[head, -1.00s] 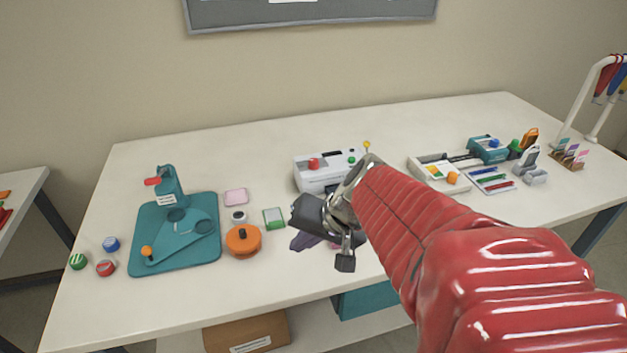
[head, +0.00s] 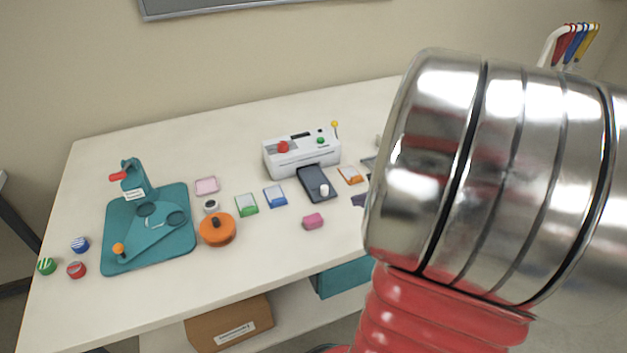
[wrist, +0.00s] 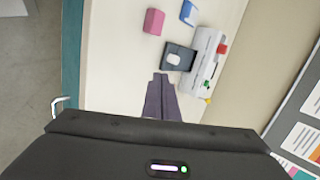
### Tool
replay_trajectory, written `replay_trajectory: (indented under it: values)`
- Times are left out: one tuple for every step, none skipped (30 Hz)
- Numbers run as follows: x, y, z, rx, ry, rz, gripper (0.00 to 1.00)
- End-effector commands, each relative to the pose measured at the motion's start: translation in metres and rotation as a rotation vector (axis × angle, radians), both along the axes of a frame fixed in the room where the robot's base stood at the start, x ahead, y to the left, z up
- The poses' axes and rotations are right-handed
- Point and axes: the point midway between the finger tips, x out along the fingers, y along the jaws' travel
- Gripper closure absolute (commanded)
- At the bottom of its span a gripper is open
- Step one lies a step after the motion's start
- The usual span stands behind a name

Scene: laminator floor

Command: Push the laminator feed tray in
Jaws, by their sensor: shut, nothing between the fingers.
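The laminator (head: 301,152) is a white machine with a red knob and a green button, at the back middle of the table. Its dark feed tray (head: 314,186) sticks out of the front toward me and carries a white knob (head: 324,190). In the wrist view, the laminator (wrist: 208,60) is upper right and the tray (wrist: 176,55) points left from it. My gripper (wrist: 161,77) is shut and empty. Its purple-grey fingertips appear just below the tray in that view; I cannot tell their height. In the head view my arm hides most of the gripper.
A pink block (head: 313,221) lies in front of the tray. Blue (head: 275,196) and green (head: 247,204) cards lie to its left, an orange card (head: 350,175) to its right. An orange round pot (head: 217,230) and a teal press (head: 150,222) stand further left. My arm covers the table's right side.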

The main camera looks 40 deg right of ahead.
Motion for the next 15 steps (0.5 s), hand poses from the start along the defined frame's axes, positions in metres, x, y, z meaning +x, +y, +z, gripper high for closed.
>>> replay_trajectory:
  values:
    - [0.000, 0.000, 0.000, -0.001, 0.000, 0.001, 1.00]
    - [0.000, 0.000, 0.000, -0.001, 0.000, 0.002, 1.00]
    - [0.000, 0.000, 0.000, -0.001, 0.000, 0.002, 1.00]
    - [0.000, 0.001, 0.000, -0.001, 0.000, 0.002, 1.00]
    - [0.000, 0.001, 0.000, -0.001, 0.000, 0.002, 1.00]
    - [0.000, 0.001, 0.000, -0.001, 0.000, 0.002, 1.00]
    - [0.001, 0.001, 0.000, -0.001, 0.000, 0.004, 1.00]
    - [0.001, 0.001, 0.000, -0.001, 0.000, 0.004, 1.00]
    - [0.002, 0.001, -0.001, -0.001, 0.000, 0.004, 1.00]
    - [0.003, 0.001, -0.002, 0.000, 0.000, 0.004, 1.00]
    - [0.004, 0.001, -0.003, -0.001, 0.000, 0.005, 1.00]
    - [0.005, 0.001, -0.004, 0.000, 0.000, 0.006, 1.00]
    - [0.007, 0.000, -0.006, 0.001, 0.001, 0.005, 1.00]
    - [0.008, 0.000, -0.007, 0.002, 0.000, 0.005, 1.00]
    - [0.011, 0.000, -0.010, 0.002, 0.001, 0.005, 1.00]
